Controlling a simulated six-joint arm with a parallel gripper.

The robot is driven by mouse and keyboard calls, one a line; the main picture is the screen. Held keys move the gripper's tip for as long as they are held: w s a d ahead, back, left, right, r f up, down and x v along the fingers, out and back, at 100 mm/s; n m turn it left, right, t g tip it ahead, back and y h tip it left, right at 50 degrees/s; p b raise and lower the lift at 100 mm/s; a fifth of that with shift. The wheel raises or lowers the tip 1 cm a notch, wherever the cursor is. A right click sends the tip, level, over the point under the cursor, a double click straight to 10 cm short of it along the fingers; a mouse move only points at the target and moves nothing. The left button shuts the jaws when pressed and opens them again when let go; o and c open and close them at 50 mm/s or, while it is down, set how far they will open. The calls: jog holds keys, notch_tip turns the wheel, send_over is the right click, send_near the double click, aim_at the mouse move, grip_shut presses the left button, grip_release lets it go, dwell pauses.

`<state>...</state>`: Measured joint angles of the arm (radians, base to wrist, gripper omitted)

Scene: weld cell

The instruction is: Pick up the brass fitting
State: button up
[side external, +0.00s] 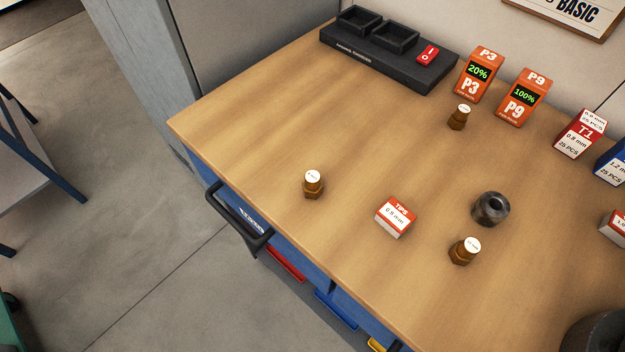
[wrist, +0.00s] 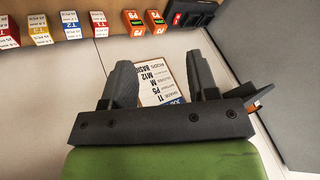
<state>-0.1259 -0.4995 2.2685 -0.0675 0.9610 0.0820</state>
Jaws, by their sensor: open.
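Three small brass fittings with white labelled tops stand upright on the wooden bench (side external: 270,130) in the side external view. One brass fitting (side external: 312,190) is near the front left edge, another brass fitting (side external: 458,121) is at the back by the orange boxes, and a third brass fitting (side external: 461,254) is at the front right. Their labels are too small to read. My gripper (wrist: 162,82) shows only in the wrist view, with its two dark fingers apart and nothing between them. No brass fitting shows in the wrist view.
A black tray unit (side external: 388,50) and orange boxes (side external: 480,72) stand at the back. A wall sign (wrist: 158,85) shows beyond my fingers. The bench's left part is clear.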

jog(key=w+a+n+g, duration=0.1)
jog(key=w+a+g, duration=0.1)
jog(key=w+a, duration=0.55)
jog(key=n+g+h, duration=0.2)
send_over(313, 177)
jog(key=s, duration=0.1)
jog(key=f, duration=2.5)
jog(key=shift+s+a+f, duration=0.15)
jog(key=shift+s+f, duration=0.05)
jog(key=shift+f, duration=0.2)
jog(key=f, duration=0.2)
jog(key=w+f, duration=0.1)
jog(key=shift+f, duration=0.4)
jog(key=shift+w+f, duration=0.2)
jog(key=shift+f, duration=0.65)
jog(key=shift+c, duration=0.2)
